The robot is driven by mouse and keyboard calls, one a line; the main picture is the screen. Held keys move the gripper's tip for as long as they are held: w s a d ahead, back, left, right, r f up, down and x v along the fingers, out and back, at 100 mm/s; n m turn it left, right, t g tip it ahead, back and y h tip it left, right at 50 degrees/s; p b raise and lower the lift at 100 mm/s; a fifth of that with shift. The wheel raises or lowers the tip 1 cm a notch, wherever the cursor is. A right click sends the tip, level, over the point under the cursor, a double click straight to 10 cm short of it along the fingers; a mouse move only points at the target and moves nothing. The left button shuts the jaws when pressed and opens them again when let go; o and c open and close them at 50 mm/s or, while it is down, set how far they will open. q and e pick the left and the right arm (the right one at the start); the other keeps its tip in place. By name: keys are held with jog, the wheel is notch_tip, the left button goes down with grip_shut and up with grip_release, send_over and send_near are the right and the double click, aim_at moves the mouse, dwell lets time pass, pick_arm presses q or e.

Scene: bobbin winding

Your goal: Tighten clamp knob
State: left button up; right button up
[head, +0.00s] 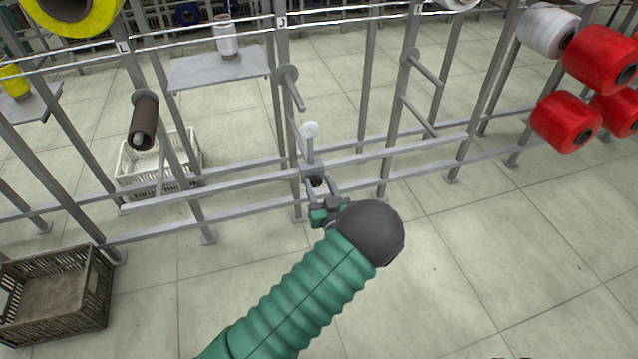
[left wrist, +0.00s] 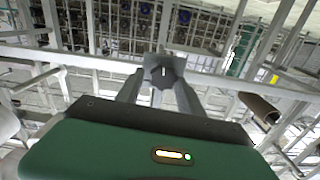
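The clamp knob (head: 316,181) is a small dark piece on the grey clamp block of the rack's front rail, below a short upright post with a white round end (head: 310,129). In the left wrist view the knob (left wrist: 163,72) is dark grey with a pale line on its face. My left gripper (head: 321,188) comes up to it from the front. Its two fingers stand apart, one on each side of the knob; in the left wrist view the gripper (left wrist: 161,84) shows the same. Whether the fingertips touch the knob is hard to tell. My right gripper is not in view.
Grey rack rails and posts (head: 400,150) run across behind the gripper. A brown bobbin (head: 145,122) hangs at left, red spools (head: 567,121) at right. A brown crate (head: 55,290) and a white basket (head: 130,172) stand on the floor.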

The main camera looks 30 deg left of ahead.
pick_arm(q)
jog(key=shift+a+f, duration=0.1)
jog(key=shift+a, duration=0.25)
jog(key=c, duration=0.5)
jog(key=shift+a, duration=0.1)
grip_shut()
jog(key=shift+r+m+p, duration=0.25)
jog(key=shift+m+p, duration=0.45)
jog(key=shift+p, duration=0.45)
jog(key=shift+f+m, duration=0.2)
jog(key=shift+m, duration=0.1)
jog(key=shift+f, duration=0.15)
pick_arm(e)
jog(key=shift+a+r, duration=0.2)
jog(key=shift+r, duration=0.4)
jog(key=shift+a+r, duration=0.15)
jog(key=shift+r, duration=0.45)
pick_arm(q)
jog(key=o, duration=1)
grip_release()
jog(key=shift+c, duration=0.2)
jog(key=shift+f, duration=0.1)
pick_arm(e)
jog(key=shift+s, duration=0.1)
